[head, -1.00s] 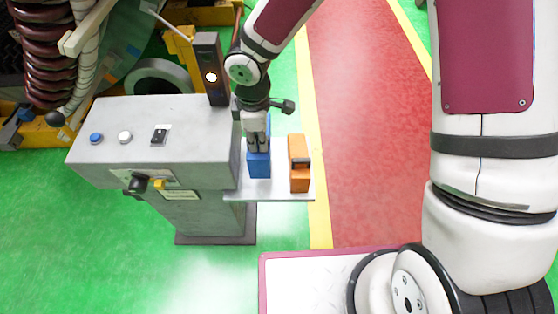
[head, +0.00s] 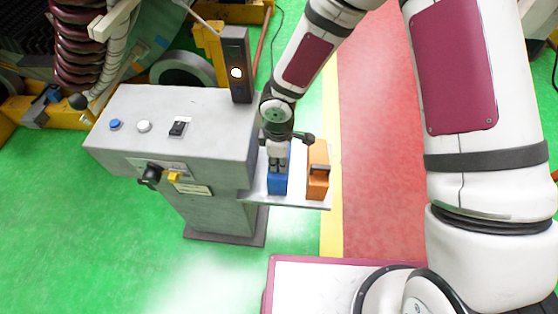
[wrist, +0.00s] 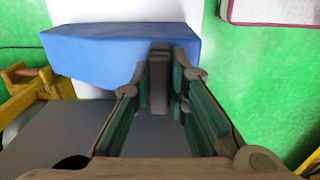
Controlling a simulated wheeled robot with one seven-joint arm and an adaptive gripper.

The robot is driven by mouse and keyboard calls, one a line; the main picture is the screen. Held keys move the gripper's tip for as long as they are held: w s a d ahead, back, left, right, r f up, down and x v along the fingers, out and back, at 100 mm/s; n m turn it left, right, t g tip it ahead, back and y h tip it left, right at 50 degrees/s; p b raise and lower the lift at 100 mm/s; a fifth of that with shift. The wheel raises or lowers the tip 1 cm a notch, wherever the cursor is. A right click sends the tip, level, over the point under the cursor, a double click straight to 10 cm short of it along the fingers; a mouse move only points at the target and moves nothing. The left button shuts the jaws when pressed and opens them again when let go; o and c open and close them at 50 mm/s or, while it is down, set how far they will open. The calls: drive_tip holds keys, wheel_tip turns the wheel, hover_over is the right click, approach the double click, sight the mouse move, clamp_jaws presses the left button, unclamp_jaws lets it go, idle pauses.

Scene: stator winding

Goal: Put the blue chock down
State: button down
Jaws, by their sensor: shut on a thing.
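The blue chock (head: 278,184) is at the white shelf (head: 300,203) on the right side of the grey console. My gripper (head: 277,165) is above it, pointing down, with its fingers shut on the chock's handle. In the wrist view the blue chock (wrist: 110,55) lies across the top, with the dark handle (wrist: 158,75) between my gripper's fingers (wrist: 160,70). I cannot tell whether the chock's underside touches the shelf. An orange chock (head: 318,175) stands on the shelf just to the right, apart from the blue one.
The grey console (head: 180,130) with buttons and a knob stands left of the shelf. A dark post with a lit lamp (head: 236,73) rises at its back right corner. Red floor (head: 378,130) with a yellow line lies to the right.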

drive_tip(key=shift+f, duration=0.3)
drive_tip(key=c, duration=1.6)
unclamp_jaws()
drive_tip(key=shift+o, duration=0.2)
drive_tip(key=shift+r, duration=0.1)
wheel_tip(320, 180, up, 12)
drive_tip(key=p, duration=0.1)
drive_tip(key=shift+s, duration=0.15)
